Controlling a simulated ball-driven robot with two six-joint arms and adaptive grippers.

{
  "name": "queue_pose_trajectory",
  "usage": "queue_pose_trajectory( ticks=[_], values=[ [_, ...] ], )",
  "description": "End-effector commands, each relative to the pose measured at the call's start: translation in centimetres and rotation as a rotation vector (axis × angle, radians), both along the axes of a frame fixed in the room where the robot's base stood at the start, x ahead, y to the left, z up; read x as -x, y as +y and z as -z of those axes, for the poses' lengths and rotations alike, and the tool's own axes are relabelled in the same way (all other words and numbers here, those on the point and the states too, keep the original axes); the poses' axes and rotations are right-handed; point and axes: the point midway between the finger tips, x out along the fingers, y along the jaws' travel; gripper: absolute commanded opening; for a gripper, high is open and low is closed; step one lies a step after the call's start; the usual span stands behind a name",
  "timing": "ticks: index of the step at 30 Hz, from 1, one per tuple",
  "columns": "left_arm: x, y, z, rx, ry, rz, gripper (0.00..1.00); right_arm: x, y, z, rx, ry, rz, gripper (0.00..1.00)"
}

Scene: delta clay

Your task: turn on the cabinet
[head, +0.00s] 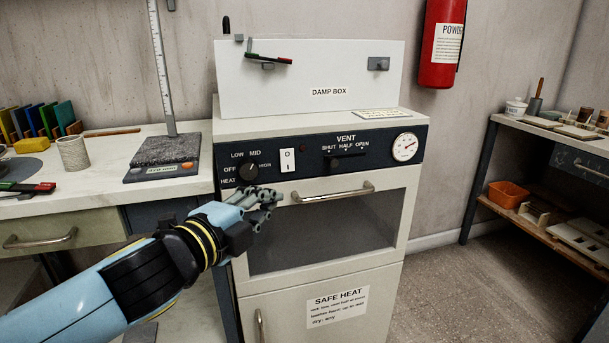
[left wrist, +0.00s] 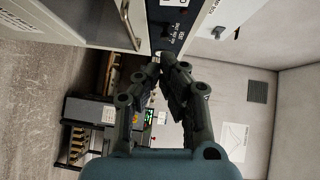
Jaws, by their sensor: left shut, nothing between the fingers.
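The cabinet (head: 228,205) is a white unit with a dark control panel (head: 375,154) above a dark-windowed door. The panel carries a black heat knob (head: 247,171), a white rocker switch (head: 288,160), a dark red lamp (head: 303,148) that looks unlit, a vent slider (head: 347,162) and a round dial (head: 404,147). My left gripper (head: 270,197) is shut and empty, in front of the panel's lower left edge, below the switch. In the left wrist view its fingertips (left wrist: 162,64) point toward the panel (left wrist: 178,22) near the heat knob (left wrist: 168,33). My right gripper is out of view.
The cabinet's door handle (head: 333,193) is just right of my left gripper. A gauge stand (head: 165,150) is on the left bench. A shelf table (head: 560,130) stands right, past open floor.

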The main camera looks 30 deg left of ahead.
Motion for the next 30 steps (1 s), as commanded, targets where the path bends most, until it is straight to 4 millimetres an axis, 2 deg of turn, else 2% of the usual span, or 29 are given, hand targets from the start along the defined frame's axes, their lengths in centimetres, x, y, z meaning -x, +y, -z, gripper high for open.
queue_pose_trajectory(
  ticks=[7, 11, 14, 26, 30],
  values=[
    [-0.1, 0.0, 0.1, 0.003, 0.001, -0.001, 0.0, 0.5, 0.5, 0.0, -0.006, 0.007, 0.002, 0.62],
    [-0.8, 0.1, 0.0, 0.003, -0.001, -0.002, 0.0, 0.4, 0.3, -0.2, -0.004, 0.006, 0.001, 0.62],
    [-2.1, 0.2, 0.0, 0.006, -0.002, -0.004, 0.0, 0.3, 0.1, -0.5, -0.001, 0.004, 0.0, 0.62],
    [-10.4, 0.8, 0.8, 0.006, -0.001, -0.003, 0.0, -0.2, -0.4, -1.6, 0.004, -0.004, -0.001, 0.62],
    [-11.6, 2.6, 1.3, 0.001, 0.001, -0.001, 0.0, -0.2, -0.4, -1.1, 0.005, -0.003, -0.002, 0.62]
  ],
)
